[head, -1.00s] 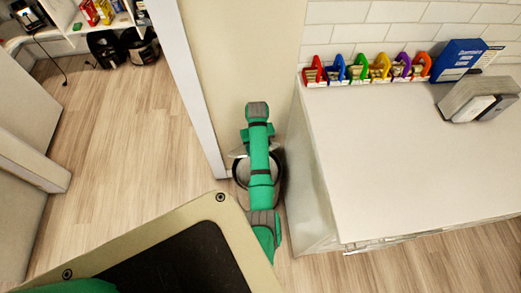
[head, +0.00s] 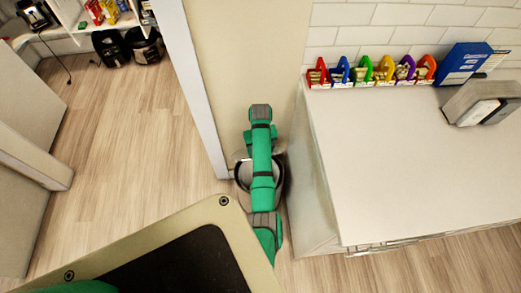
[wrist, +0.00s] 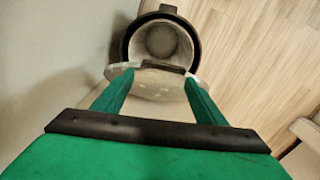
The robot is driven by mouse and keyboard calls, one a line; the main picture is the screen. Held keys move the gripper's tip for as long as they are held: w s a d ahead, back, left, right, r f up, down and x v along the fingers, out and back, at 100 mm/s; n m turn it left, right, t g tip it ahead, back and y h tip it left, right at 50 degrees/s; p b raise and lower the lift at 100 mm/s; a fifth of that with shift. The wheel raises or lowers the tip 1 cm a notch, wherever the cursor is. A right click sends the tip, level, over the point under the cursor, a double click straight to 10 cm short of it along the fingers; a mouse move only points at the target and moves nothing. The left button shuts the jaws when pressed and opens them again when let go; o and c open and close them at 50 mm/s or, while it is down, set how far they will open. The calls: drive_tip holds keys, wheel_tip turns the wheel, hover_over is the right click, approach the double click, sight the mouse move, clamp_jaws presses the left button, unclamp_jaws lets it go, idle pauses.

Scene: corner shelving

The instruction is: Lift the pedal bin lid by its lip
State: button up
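The pedal bin (head: 244,178) stands on the floor between the beige wall and the white counter, partly hidden under my green arm in the head view. In the wrist view the bin (wrist: 129,48) shows its dark rim and round grey inside, so its mouth is uncovered. The pale, shiny lid (wrist: 150,82) is raised and seen at a steep slant on the near side of the mouth, with a dark piece at its top edge. My gripper (wrist: 157,84) has its two green fingers well apart, with the lid across the gap. I cannot tell whether they touch it.
The white counter (head: 410,165) stands close on the right, with colourful holders (head: 365,72) along its back. A beige wall (head: 235,70) is close behind the bin. The wood floor (head: 120,150) on the left is open. A shelf with small goods is at the far left.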

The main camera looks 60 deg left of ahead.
drive_tip(key=shift+o, duration=0.8)
drive_tip(key=shift+r, duration=0.1)
drive_tip(key=shift+a+r, duration=0.1)
drive_tip(key=shift+r, duration=0.05)
wheel_tip(320, 180, up, 10)
drive_tip(key=shift+r, duration=0.2)
drive_tip(key=shift+s, duration=0.1)
